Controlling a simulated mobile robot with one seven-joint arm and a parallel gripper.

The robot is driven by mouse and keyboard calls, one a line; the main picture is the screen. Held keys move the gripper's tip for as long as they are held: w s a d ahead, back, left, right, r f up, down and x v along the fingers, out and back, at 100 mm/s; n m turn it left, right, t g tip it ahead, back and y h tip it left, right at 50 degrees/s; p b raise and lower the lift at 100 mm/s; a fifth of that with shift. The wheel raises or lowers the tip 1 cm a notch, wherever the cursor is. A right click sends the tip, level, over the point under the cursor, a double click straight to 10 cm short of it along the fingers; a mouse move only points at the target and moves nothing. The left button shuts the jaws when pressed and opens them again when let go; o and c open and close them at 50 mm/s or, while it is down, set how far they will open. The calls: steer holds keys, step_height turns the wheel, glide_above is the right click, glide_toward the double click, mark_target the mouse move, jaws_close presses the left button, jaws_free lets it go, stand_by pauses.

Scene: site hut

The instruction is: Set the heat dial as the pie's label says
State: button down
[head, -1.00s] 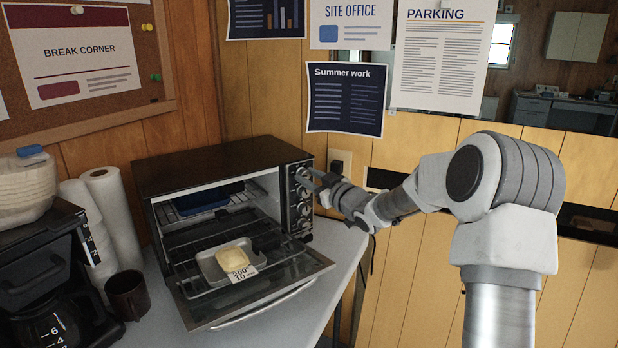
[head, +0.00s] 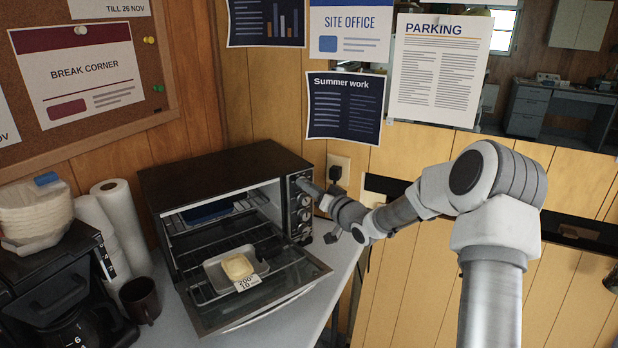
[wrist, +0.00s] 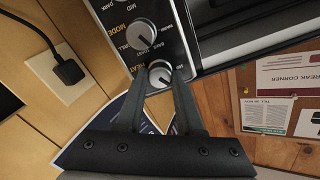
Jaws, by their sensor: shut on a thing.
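The pie (head: 238,267) sits in a grey tray (head: 211,270) on the open toaster oven's pulled-out rack. Its white label (head: 247,283) appears to read 200° and 10 min. The heat dial (wrist: 160,75), a round silver knob lettered HEAT, is at the end of the oven's control panel in the wrist view. My gripper (wrist: 160,82) is shut on it, one finger on each side. In the head view my gripper (head: 308,185) meets the top of the panel and hides most of that dial. The dial's exact setting cannot be read.
The mode dial (wrist: 141,33) is close beside the heat dial. The oven's glass door (head: 262,308) hangs open over the counter. A wall socket with a black plug (head: 336,174) is just behind my gripper. A coffee maker, mug (head: 140,300) and paper rolls stand left.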

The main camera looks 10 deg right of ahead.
steer(key=m+p, duration=0.5)
steer(key=m, duration=0.6)
steer(key=shift+f+p, duration=0.1)
steer(key=shift+p, duration=0.3)
steer(key=c, duration=0.5)
jaws_free()
steer(key=shift+c, duration=0.2)
